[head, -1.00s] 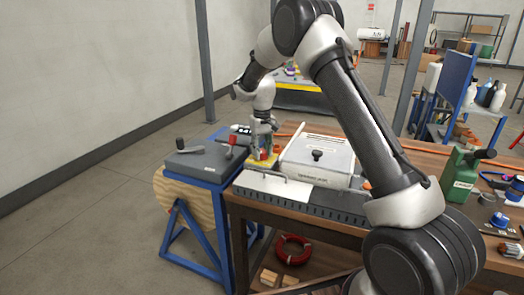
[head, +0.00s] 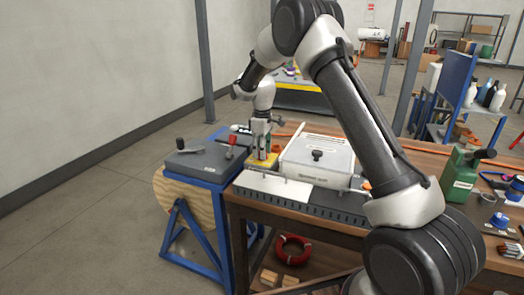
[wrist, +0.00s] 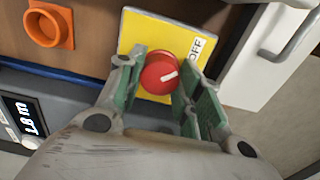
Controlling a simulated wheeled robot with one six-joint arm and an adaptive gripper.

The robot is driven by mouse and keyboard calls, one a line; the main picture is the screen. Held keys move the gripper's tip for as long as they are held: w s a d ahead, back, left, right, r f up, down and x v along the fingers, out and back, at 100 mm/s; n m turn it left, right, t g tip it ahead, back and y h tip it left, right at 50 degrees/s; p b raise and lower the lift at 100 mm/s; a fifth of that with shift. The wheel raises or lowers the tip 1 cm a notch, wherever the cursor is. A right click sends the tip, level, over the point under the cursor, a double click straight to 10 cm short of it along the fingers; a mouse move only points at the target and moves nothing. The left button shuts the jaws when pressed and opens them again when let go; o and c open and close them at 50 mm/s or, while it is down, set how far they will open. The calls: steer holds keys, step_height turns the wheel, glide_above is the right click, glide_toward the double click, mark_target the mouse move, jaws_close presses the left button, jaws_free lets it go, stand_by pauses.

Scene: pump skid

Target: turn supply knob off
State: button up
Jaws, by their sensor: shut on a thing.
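The supply knob (wrist: 160,74) is red and round with a white pointer mark, on a yellow plate (wrist: 134,32) marked OFF. In the wrist view the mark points right and slightly up, on the side of the OFF lettering. My gripper (wrist: 157,82) has its green-padded fingers on either side of the knob and is shut on it. In the head view my gripper (head: 261,146) points down at the yellow plate (head: 263,160) on the bench; the knob is hidden there.
A white cover box (head: 316,160) with a black knob stands just right of the plate. A grey panel (head: 200,166) with levers is to the left. In the wrist view an orange round fitting (wrist: 43,28) and a grey handle (wrist: 290,38) flank the plate.

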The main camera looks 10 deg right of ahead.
stand_by(0.5)
steer(key=o, duration=1)
steer(key=shift+o, duration=0.2)
steer(key=shift+r, duration=0.1)
step_height(320, 180, up, 12)
